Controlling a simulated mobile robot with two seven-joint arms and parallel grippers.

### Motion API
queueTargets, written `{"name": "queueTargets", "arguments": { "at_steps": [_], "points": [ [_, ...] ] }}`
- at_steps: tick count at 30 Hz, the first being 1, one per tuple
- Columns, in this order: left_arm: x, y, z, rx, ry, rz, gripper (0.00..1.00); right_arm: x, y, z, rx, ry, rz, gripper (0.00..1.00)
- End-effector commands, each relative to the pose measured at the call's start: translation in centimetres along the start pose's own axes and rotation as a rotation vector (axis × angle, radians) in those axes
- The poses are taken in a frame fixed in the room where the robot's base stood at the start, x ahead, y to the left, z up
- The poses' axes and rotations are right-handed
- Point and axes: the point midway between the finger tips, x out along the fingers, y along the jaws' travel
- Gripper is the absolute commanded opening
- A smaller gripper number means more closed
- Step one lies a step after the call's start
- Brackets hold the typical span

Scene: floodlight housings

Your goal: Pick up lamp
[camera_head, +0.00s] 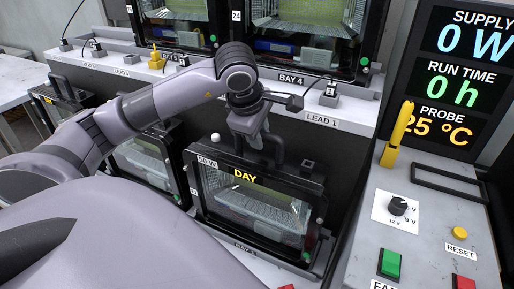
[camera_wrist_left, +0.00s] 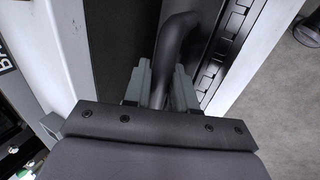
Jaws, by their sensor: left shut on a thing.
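The lamp is a black-framed floodlight housing (camera_head: 262,205) with a clear front, marked "50 W" and "DAY", in the lower middle of the head view. It is upright, in the bay below the shelf. My left gripper (camera_head: 257,143) reaches down over it from above. The left gripper (camera_wrist_left: 161,85) is shut on the lamp's dark curved handle (camera_wrist_left: 171,55), which passes between its two grey fingers in the wrist view. Whether the lamp's base touches the surface below is hard to tell. My right gripper is out of view.
Another lamp (camera_head: 146,160) stands to the left, partly behind my arm. A shelf edge labelled "LEAD 1" (camera_head: 321,120) runs just behind. A control panel with a knob (camera_head: 397,205), a green button (camera_head: 389,263) and a yellow probe (camera_head: 397,134) stands at right.

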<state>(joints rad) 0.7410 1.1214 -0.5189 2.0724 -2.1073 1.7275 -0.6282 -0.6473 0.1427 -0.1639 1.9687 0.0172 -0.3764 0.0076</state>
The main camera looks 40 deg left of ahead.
Motion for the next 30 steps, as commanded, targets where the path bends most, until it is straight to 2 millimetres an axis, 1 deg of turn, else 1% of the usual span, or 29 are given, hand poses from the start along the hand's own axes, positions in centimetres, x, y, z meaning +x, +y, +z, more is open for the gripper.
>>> {"name": "queueTargets", "arguments": {
  "at_steps": [1, 2, 11, 16, 23, 30],
  "points": [
    [0.0, 0.0, 0.0, 0.001, 0.0, 0.0, 0.0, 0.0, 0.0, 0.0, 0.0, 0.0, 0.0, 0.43],
    [-0.5, 0.5, 0.0, -0.003, -0.004, 0.017, 0.0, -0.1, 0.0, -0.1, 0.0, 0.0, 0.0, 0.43],
    [-0.7, 0.6, 0.0, -0.004, -0.004, 0.017, 0.0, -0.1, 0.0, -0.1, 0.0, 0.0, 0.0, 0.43],
    [-1.9, 1.1, 0.0, -0.005, -0.006, 0.02, 0.0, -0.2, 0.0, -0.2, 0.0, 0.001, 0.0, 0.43],
    [-5.1, 2.6, 0.0, -0.007, -0.006, 0.022, 0.0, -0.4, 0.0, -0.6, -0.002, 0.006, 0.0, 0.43],
    [-9.4, 4.5, 0.0, -0.007, -0.008, 0.021, 0.0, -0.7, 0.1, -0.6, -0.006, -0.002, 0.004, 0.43]
  ]
}}
